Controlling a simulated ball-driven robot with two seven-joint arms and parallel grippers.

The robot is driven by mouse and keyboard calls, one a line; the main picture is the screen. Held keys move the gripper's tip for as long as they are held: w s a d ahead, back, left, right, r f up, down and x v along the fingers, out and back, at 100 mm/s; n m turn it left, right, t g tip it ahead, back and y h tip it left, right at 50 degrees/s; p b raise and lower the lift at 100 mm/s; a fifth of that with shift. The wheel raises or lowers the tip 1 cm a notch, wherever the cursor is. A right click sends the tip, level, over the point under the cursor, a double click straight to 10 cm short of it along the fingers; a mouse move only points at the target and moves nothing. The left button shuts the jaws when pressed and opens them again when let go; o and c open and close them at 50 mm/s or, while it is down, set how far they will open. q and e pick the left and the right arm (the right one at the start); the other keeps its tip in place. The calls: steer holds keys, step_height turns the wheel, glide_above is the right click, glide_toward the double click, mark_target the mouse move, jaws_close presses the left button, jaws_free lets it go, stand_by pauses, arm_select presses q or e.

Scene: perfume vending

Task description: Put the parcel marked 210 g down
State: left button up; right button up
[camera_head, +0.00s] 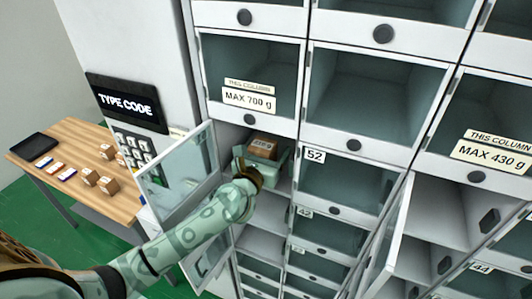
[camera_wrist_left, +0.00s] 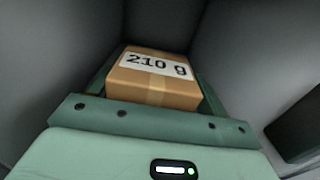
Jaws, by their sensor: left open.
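The parcel marked 210 g (camera_head: 263,146) is a small brown cardboard box with a white label. It is inside an open locker compartment, left of the door marked 52 (camera_head: 315,156). In the left wrist view the parcel (camera_wrist_left: 152,92) sits just beyond the gripper's palm, its label facing up and readable. My left gripper (camera_head: 262,160) reaches into this compartment, open, with its green fingers on either side of the parcel. Whether the parcel's underside rests on the compartment floor is hidden. My right gripper is in neither view.
The compartment's clear door (camera_head: 178,170) stands open to the left of my arm. Grey compartment walls are close on both sides. Another door (camera_head: 392,240) stands open at right. A wooden table (camera_head: 75,150) with several small boxes stands at left, near the TYPE CODE panel (camera_head: 125,103).

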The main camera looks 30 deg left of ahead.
arm_select(q)
steer(key=shift+s+a, duration=0.1)
steer(key=shift+s, duration=0.25)
steer(key=s+b, duration=0.1)
steer(key=s, duration=1)
steer(key=shift+s+d+r+b, duration=0.15)
steer(key=shift+s+d+b, duration=0.1)
steer(key=shift+d+b, duration=0.1)
